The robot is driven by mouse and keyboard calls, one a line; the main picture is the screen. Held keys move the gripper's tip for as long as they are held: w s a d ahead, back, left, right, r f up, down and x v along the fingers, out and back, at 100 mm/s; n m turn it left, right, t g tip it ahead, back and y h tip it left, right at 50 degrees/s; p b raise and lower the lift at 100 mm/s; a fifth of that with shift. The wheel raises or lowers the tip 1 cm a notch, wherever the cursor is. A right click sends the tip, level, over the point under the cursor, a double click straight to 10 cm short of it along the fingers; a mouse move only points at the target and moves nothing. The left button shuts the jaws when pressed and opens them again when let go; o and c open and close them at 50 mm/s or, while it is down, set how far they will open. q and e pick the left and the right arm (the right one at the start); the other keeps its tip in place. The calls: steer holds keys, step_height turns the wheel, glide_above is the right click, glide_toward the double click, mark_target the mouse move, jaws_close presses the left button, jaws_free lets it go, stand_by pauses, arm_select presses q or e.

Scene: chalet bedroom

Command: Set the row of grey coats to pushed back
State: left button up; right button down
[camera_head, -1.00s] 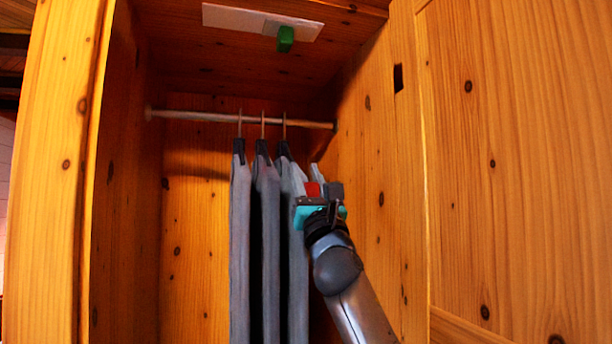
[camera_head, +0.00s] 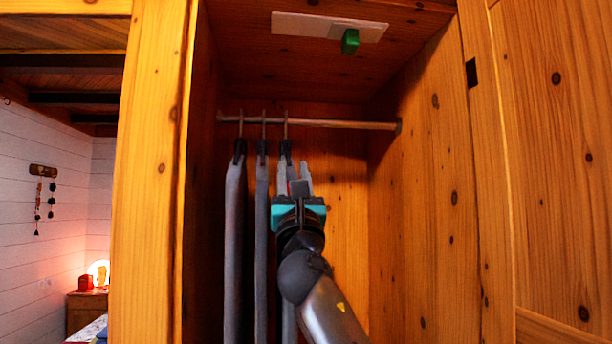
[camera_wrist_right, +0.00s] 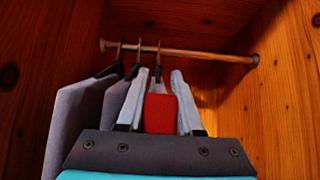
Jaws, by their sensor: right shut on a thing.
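The row of grey coats (camera_head: 233,250) hangs from a wooden rail (camera_head: 340,124) inside the wardrobe, bunched near the rail's left end. In the right wrist view the coats (camera_wrist_right: 75,115) hang to the left, below the rail (camera_wrist_right: 205,54). My right gripper (camera_head: 294,176) is in front of the rightmost coat. In the wrist view its two pale fingers (camera_wrist_right: 159,90) are closed on a red tab (camera_wrist_right: 160,112), which sits between them. How the tab joins the coat is hidden. My left gripper is not in view.
The wardrobe's left post (camera_head: 150,180) and right inner wall (camera_head: 430,200) frame the opening. A white plate (camera_head: 310,24) and a green block (camera_head: 350,41) are on the ceiling above. The rail right of the coats is bare. A lamp (camera_head: 98,270) glows at far left.

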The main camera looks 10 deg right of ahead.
steer(key=shift+a, duration=0.15)
steer(key=c, duration=0.6)
jaws_free()
steer(key=shift+a, duration=0.15)
steer(key=shift+o, duration=0.2)
steer(key=shift+f, duration=0.1)
steer(key=shift+s+f, duration=0.4)
steer(key=shift+f, duration=0.05)
steer(key=b+v, duration=0.1)
steer(key=v, duration=1.3)
